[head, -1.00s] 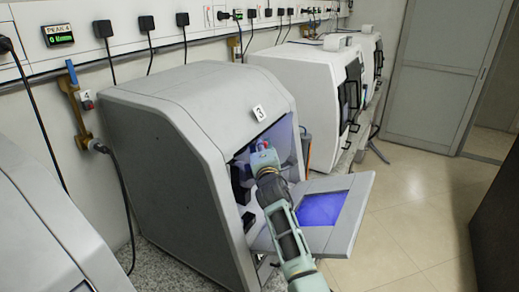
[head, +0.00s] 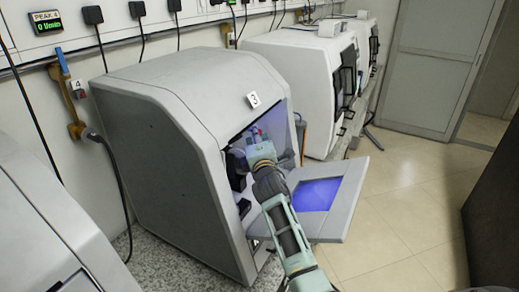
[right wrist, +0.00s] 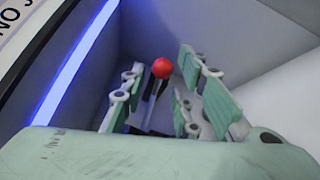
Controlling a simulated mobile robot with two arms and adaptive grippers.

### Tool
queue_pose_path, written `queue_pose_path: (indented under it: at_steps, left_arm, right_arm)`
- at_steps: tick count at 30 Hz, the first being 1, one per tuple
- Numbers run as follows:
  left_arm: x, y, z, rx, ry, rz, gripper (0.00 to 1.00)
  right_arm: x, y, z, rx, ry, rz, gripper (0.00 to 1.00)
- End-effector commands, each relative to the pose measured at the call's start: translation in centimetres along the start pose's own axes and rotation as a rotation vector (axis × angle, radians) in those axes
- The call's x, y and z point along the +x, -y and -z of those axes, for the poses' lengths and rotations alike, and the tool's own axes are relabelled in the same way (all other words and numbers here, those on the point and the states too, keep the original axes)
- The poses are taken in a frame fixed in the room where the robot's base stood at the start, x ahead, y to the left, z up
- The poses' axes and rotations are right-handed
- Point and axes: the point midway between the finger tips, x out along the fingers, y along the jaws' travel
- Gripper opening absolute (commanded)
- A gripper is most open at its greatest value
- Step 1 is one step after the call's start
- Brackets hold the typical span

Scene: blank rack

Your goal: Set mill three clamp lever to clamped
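Mill three (head: 165,150) is the grey-white machine with a "3" label (head: 254,100). Its front door (head: 345,200) is folded down open. My right arm reaches in through the front opening, and my right gripper (head: 258,140) is inside the chamber. In the right wrist view, the clamp lever's red ball knob (right wrist: 162,68) sits at the end of a dark stem (right wrist: 150,106). My right gripper (right wrist: 161,88) is open, with its fingers on either side of the knob and stem and visible gaps. The lever's base is hidden. My left gripper is not in view.
A blue light strip (right wrist: 78,62) runs along the chamber edge. Another white mill (head: 300,85) stands behind to the right, and part of a further machine (head: 45,235) is at the lower left. The tiled floor (head: 400,220) on the right is clear.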

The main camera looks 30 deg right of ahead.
Motion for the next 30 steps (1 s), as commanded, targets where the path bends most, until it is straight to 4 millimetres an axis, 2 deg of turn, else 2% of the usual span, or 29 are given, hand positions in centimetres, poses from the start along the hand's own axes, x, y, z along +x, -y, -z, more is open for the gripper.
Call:
queue_pose_path:
  at_steps: [9, 15, 26, 30]
  left_arm:
    - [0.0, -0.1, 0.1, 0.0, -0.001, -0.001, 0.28]
    - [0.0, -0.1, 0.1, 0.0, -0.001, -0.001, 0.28]
    - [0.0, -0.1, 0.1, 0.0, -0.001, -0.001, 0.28]
    - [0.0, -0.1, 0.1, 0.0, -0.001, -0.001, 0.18]
  right_arm:
    - [-6.3, 0.2, 0.1, 0.0, -0.002, 0.002, 0.28]
    - [-8.8, 0.2, 0.0, 0.0, -0.001, 0.002, 0.28]
    - [-9.5, 0.1, 0.0, 0.001, 0.0, 0.003, 0.28]
    - [-9.5, 0.1, 0.0, 0.001, 0.0, 0.003, 0.28]
